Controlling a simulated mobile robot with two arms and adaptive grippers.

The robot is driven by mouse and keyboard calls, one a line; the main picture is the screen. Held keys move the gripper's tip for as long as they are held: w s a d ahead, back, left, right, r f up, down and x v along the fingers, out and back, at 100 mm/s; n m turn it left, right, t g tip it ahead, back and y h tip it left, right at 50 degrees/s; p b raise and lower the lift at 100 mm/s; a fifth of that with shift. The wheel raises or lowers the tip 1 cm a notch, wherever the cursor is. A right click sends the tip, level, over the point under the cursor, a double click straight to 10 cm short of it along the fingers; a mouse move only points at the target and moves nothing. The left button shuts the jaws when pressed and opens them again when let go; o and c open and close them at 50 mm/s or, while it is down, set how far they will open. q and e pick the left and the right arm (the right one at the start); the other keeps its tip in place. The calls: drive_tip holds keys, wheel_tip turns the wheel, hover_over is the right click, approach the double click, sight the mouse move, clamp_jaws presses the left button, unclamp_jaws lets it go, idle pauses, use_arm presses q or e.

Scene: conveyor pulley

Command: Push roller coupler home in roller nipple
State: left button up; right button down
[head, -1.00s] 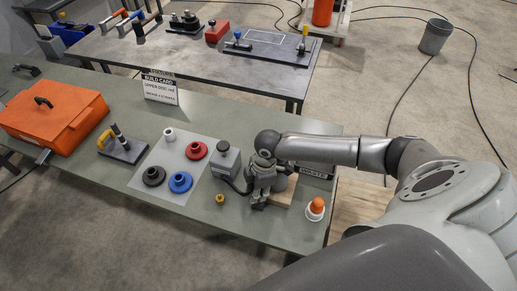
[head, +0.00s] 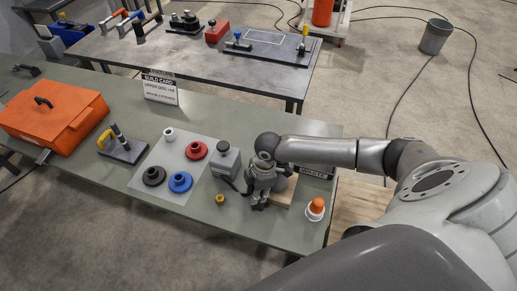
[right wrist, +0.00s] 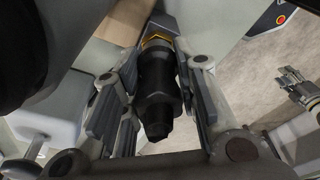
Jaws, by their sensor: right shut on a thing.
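My right gripper (head: 258,204) is low over the near right part of the green bench, just right of a grey block (head: 226,161). In the right wrist view its fingers (right wrist: 158,105) are shut on a dark cylindrical part (right wrist: 158,78), which looks like the roller coupler. A yellow-orange ring (right wrist: 155,40) shows at the part's far end; it may be the roller nipple. I cannot tell how deep the coupler sits in it. What looks like my left gripper (right wrist: 300,86) shows at the right of the wrist view; its finger state is unclear.
A small brass piece (head: 220,199) stands left of my right gripper. An orange-topped white piece (head: 315,209) stands near the bench corner. Red (head: 196,150), blue (head: 180,182) and dark (head: 154,176) flanged parts and a white one (head: 169,134) stand on a pale mat (head: 142,183).

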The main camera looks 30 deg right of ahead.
drive_tip(key=shift+f, duration=0.2)
drive_tip(key=c, duration=1.1)
unclamp_jaws()
drive_tip(key=shift+o, duration=0.2)
drive_tip(key=shift+r, duration=0.15)
drive_tip(key=shift+r, duration=2.4)
